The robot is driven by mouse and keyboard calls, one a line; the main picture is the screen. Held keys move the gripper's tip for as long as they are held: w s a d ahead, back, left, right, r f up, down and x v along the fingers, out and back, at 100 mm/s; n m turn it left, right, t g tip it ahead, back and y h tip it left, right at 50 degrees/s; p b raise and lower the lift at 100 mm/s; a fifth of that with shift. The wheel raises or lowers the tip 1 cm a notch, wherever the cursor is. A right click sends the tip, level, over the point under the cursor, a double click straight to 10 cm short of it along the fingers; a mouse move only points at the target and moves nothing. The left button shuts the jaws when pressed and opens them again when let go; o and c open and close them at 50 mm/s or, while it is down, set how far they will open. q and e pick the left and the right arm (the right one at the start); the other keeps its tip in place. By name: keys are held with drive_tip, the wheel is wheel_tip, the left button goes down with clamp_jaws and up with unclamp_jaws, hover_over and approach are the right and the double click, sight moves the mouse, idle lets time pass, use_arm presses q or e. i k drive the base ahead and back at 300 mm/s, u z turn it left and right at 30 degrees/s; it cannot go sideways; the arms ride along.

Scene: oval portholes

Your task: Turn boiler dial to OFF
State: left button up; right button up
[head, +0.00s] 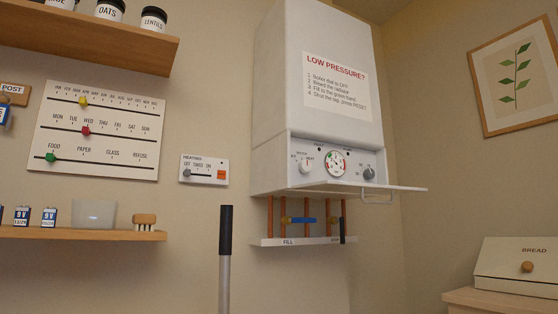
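The white boiler (275,110) hangs on the wall right of centre. Its front control panel has a white knob (306,167) at left, a round pressure gauge (335,163) with green and red areas in the middle, and a dark grey knob (369,173) at right. The small markings around both knobs are too small to read, so I cannot tell either setting. A flap (400,187) with a handle is folded down below the panel. A sign (335,80) headed "LOW PRESSURE?" is on the boiler front. Neither of my grippers is in view.
Copper pipes with a blue lever (302,220) run below the boiler to a white strip (290,241). An upright pole with a black grip (225,230) stands in front, left of the boiler. A heating slider panel (204,170) is on the wall. A bread box (515,265) is at lower right.

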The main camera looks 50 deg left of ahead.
sight(305, 166)
drive_tip(key=u, duration=1.75)
